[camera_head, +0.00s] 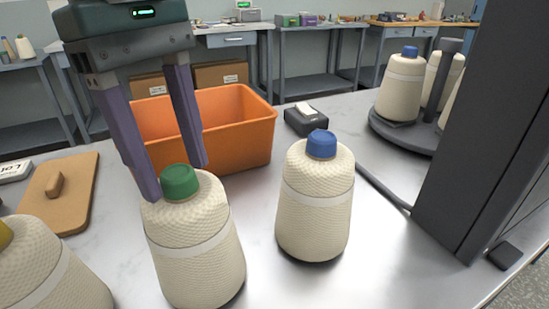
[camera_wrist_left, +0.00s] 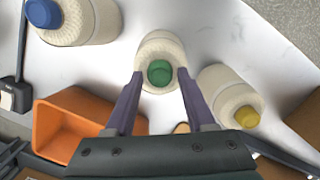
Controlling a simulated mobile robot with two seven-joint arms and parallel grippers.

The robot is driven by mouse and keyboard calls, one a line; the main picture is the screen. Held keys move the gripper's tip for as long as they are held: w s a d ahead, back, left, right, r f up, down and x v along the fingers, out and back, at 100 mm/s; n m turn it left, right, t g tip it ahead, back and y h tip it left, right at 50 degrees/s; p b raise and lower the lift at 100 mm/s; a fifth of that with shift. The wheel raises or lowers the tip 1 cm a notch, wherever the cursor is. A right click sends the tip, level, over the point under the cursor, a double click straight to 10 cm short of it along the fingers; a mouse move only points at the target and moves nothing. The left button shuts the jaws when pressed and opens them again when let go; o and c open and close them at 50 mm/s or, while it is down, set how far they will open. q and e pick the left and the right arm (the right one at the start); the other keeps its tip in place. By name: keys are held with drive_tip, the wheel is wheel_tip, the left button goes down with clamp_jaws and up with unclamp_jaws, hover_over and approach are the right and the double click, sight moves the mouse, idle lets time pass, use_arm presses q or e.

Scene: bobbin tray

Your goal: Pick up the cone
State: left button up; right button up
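A cream yarn cone with a green cap (camera_head: 195,250) stands upright on the table, and it also shows in the wrist view (camera_wrist_left: 162,48). My left gripper (camera_head: 176,182) points down over it, open, with one purple finger on each side of the green cap. In the wrist view the left gripper (camera_wrist_left: 159,74) has gaps beside the cap. A cone with a blue cap (camera_head: 316,208) stands to the right. A cone with a yellow cap (camera_head: 45,272) is at the lower left, partly cut off. My right gripper is not in view.
An orange bin (camera_head: 235,152) stands behind the green-capped cone. A round dark tray (camera_head: 388,128) with several cones is at the back right. A dark upright post (camera_head: 480,140) rises at the right. A tan board (camera_head: 75,190) lies left. A small black device (camera_head: 306,120) sits behind.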

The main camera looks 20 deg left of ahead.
use_arm(q)
clamp_jaws()
idle(1.0)
